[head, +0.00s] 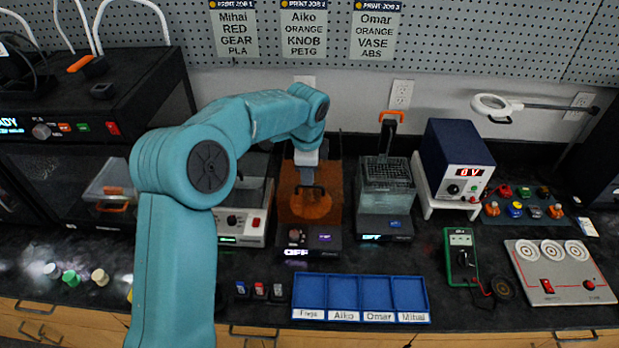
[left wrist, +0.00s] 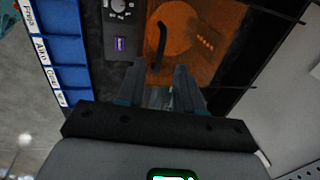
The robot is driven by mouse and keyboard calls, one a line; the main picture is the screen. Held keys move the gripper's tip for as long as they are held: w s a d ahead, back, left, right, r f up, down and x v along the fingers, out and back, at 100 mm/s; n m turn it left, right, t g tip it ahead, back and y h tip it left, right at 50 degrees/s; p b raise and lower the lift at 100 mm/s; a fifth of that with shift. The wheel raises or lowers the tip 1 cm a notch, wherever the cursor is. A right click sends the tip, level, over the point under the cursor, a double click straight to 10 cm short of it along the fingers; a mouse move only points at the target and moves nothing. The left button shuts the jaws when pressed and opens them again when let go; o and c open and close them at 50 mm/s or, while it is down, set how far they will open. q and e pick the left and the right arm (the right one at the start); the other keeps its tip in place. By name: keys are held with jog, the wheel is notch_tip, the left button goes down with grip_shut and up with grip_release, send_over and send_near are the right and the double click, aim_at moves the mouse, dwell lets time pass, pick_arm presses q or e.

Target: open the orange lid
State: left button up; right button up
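The orange lid (head: 296,212) is see-through and lies shut on a dark machine with a knob and a small screen, in the middle of the bench. It also fills the top of the left wrist view (left wrist: 205,60), where its dark bar handle (left wrist: 157,45) stands out. My left gripper (head: 309,180) hangs over the lid, beside the handle. In the left wrist view its two fingers (left wrist: 159,70) are apart, with the handle's near end in line with the gap. Nothing is held. I cannot tell whether a finger touches the handle. My right gripper is not in view.
A blue sorting tray (head: 360,293) lies in front. A power supply (head: 458,165), meter (head: 461,256) and grey panel (head: 560,274) are farther right. The wall is close behind.

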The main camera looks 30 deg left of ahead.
aim_at(311, 187)
pick_arm(q)
jog(key=f, duration=0.2)
jog(key=w+f, duration=0.1)
jog(key=f, duration=0.1)
jog(key=shift+d, duration=0.1)
jog(key=shift+a+f, duration=0.25)
jog(key=shift+f, duration=0.05)
jog(key=shift+w+d, duration=0.15)
jog(key=shift+d, duration=0.05)
jog(key=shift+a, duration=0.1)
grip_shut()
dwell(0.8)
